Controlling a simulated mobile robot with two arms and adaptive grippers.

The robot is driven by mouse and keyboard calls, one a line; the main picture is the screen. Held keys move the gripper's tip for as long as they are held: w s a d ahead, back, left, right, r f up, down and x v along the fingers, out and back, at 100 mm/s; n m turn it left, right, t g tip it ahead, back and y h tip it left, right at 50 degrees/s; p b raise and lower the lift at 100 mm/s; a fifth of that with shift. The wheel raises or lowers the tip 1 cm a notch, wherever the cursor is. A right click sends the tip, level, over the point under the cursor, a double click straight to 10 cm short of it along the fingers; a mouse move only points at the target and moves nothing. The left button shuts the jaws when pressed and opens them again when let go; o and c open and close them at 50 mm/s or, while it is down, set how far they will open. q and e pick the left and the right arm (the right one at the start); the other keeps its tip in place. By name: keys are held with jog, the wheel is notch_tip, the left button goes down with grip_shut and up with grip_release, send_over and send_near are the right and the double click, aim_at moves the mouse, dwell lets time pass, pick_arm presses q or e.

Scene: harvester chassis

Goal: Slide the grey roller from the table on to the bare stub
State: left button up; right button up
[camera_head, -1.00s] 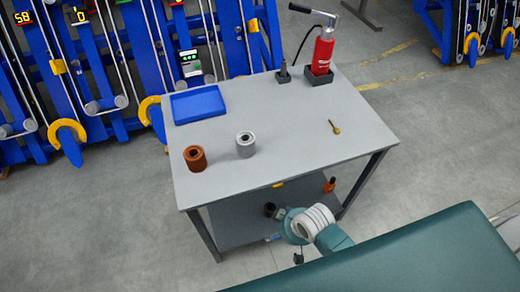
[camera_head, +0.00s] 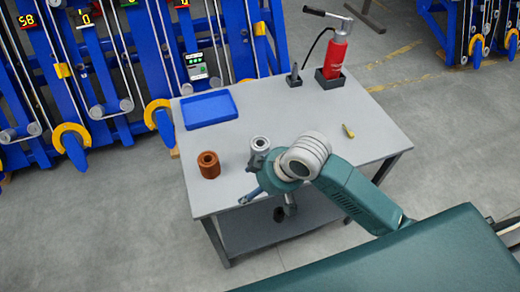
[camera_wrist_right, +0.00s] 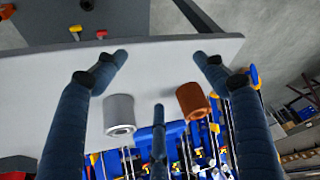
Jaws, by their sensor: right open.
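The grey roller (camera_head: 261,144) stands on the table, partly hidden by my right gripper (camera_head: 256,178) in the head view. In the right wrist view the whole grey roller (camera_wrist_right: 119,115) shows left of centre. My right gripper (camera_wrist_right: 160,72) is open and empty, its dark blue fingers spread. The roller is not gripped; whether a finger touches it I cannot tell. A copper-brown roller (camera_head: 208,164) stands to its left, and also shows in the right wrist view (camera_wrist_right: 192,100). I cannot pick out the bare stub. My left gripper is not in view.
The grey table (camera_head: 300,112) bears a blue tray (camera_head: 209,109), a red pump-like cylinder (camera_head: 336,55) in a dark holder, a small dark upright piece (camera_head: 294,76) and a small yellow piece (camera_head: 348,131). Blue frames (camera_head: 120,60) with rollers stand behind. The table's middle is mostly clear.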

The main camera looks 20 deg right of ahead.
jog(key=w+d+r, duration=0.2)
jog(key=w+r, duration=0.1)
jog(key=w, duration=0.2)
jog(key=h, duration=0.1)
send_near(260, 145)
jog(key=x, duration=0.2)
jog(key=shift+a+f+p, duration=0.15)
jog(key=shift+f+p, duration=0.15)
jog(key=x, duration=0.1)
jog(key=p+x, duration=0.1)
jog(key=x, duration=0.2)
jog(key=shift+s+a+f, duration=0.15)
jog(key=shift+a+f, duration=0.2)
jog(key=shift+a, duration=0.05)
jog(key=shift+w+f, duration=0.2)
jog(key=shift+f, duration=0.2)
jog(key=shift+c, duration=0.3)
jog(key=c, duration=1.3)
jog(key=shift+a+r, duration=0.1)
jog(key=shift+r, duration=0.05)
jog(key=shift+c, duration=1.4)
